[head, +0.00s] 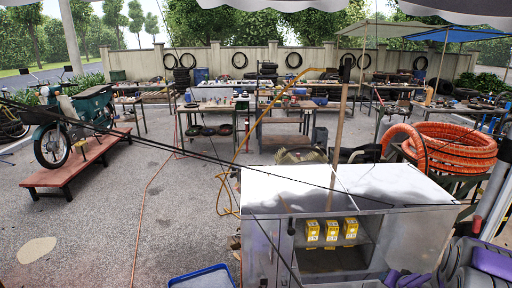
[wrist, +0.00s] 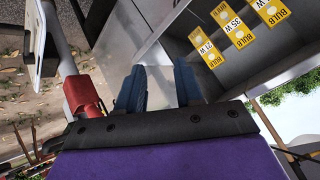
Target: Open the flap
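A grey metal cabinet (head: 268,250) stands at the front centre in the head view. Its front has an open compartment with yellow bulb boxes (head: 332,233) on a shelf; they also show in the wrist view (wrist: 238,30). A plain grey panel (head: 420,232) is right of the opening; I cannot tell whether it is the flap. My gripper (head: 400,281) is low at the right in the head view, partly cut off. In the wrist view its two blue fingers (wrist: 160,88) are apart, with grey metal behind the gap. Nothing is clearly held.
An orange hose coil (head: 450,150) lies right of the cabinet. A blue tray (head: 202,279) is on the ground at its left. A pole with a red part (wrist: 84,96) is left of my fingers. Workbenches and a moped (head: 75,120) stand behind.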

